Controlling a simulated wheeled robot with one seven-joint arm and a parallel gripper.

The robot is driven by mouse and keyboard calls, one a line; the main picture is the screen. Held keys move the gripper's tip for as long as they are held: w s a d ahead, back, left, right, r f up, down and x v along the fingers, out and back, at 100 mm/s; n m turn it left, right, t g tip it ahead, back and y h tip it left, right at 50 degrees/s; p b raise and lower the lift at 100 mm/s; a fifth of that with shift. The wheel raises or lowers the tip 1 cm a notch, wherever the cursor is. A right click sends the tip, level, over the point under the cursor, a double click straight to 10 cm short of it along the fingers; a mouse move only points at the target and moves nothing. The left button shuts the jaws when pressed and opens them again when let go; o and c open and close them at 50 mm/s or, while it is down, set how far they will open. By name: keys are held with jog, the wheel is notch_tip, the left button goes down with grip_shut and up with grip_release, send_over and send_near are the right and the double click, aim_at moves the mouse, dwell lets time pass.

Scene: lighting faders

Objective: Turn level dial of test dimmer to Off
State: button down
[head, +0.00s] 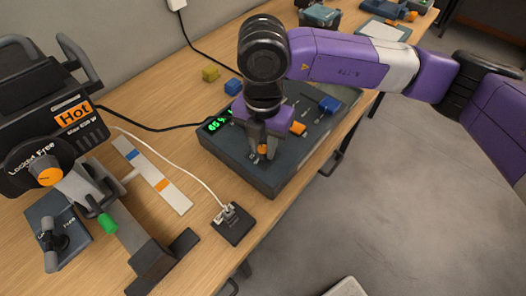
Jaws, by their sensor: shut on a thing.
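A dark grey console (225,160) with a green lit display (217,124) lies on the bench in the middle; it appears to be the test dimmer. The display's digits are partly hidden and hard to read. My gripper (263,151) points down over the console's near left part, its fingers shut around a small knob with orange on it (262,149), which appears to be the level dial. The fingers hide most of the knob, so its pointer and its markings cannot be read.
An orange cap (297,128) and a blue cap (329,105) sit on the console right of my gripper. A black lamp (55,130) labelled Hot stands at left. A small black box (233,224) with a white cable lies in front. Yellow (210,74) and blue (233,86) blocks lie behind.

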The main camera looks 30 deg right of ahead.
jog(key=n+b, duration=0.4)
jog(key=b, duration=0.1)
jog(key=n+b, duration=0.2)
jog(key=shift+f+n+b, duration=0.3)
jog(key=shift+b, duration=0.05)
jog(key=n+b, duration=0.5)
jog(key=shift+r+b, duration=0.1)
jog(key=shift+b, duration=0.25)
jog(key=n+b, duration=0.4)
jog(key=n, duration=0.2)
jog(key=shift+r+n, duration=0.1)
jog(key=shift+n, duration=0.3)
jog(key=n+b, duration=0.1)
jog(key=n, duration=0.4)
jog(key=shift+r+b, duration=0.1)
jog(key=shift+b, duration=0.25)
jog(key=shift+n, duration=0.3)
jog(key=c, duration=1.2)
grip_release()
jog(key=shift+o, duration=0.2)
jog(key=shift+r, duration=0.1)
